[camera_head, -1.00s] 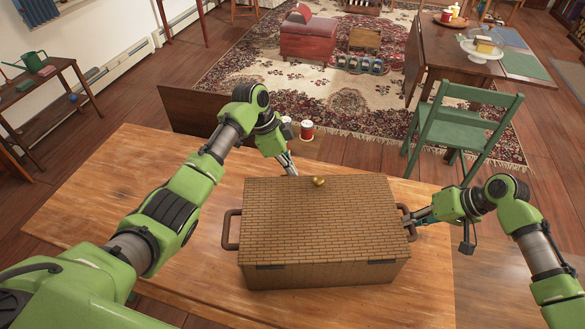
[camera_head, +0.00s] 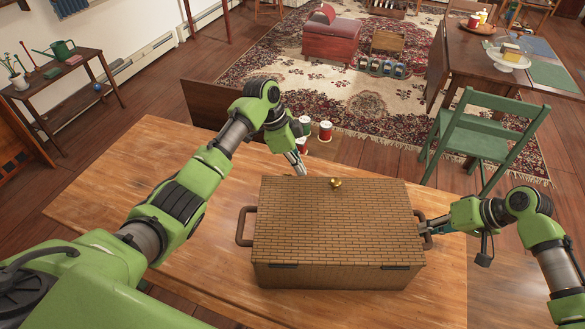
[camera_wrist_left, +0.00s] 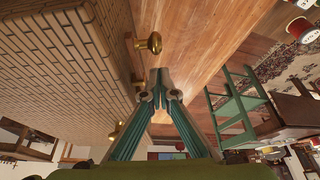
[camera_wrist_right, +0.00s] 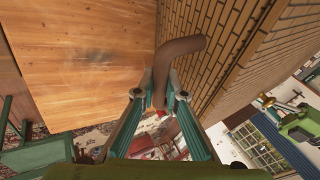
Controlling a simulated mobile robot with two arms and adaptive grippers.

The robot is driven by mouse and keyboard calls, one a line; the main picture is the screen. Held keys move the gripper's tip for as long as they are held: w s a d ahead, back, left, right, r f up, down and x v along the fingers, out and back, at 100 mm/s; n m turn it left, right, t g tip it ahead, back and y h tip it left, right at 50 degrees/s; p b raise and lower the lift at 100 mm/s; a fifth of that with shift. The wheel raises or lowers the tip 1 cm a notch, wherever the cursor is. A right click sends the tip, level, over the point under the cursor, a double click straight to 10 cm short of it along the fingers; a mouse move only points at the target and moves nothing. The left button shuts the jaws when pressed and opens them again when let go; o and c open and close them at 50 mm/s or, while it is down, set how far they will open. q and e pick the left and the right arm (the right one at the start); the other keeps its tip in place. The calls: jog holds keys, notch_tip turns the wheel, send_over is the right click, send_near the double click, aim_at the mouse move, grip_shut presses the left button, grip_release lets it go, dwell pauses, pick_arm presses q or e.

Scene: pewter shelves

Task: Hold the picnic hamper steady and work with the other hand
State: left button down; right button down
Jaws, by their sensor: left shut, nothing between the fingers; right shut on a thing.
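The picnic hamper (camera_head: 335,235) is a closed brown box with a brick-like weave, standing on the wooden table. A brass knob (camera_head: 336,183) shows at its far lid edge. Brown handles stick out at its left (camera_head: 243,226) and right ends. My right gripper (camera_head: 428,229) is shut on the right handle (camera_wrist_right: 183,48), which shows between its fingers in the right wrist view. My left gripper (camera_head: 303,172) is shut and empty beyond the far side, left of the knob. In the left wrist view its fingertips (camera_wrist_left: 160,82) are near a brass knob (camera_wrist_left: 152,43), apparently apart from it.
The table (camera_head: 180,220) is bare left of the hamper. Red-and-white spools (camera_head: 325,131) stand beyond the far table edge. A green chair (camera_head: 480,135) stands at the back right, and a small side table (camera_head: 65,88) at the back left.

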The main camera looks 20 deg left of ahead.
pick_arm(q)
jog(key=w+d+v, duration=0.1)
jog(key=v, duration=0.8)
jog(key=shift+s+d+r, duration=0.2)
jog(key=shift+s+r, duration=0.15)
jog(key=shift+r, duration=0.35)
pick_arm(e)
jog(key=c, duration=2)
grip_release()
jog(key=shift+d+r, duration=0.1)
jog(key=v, duration=1.2)
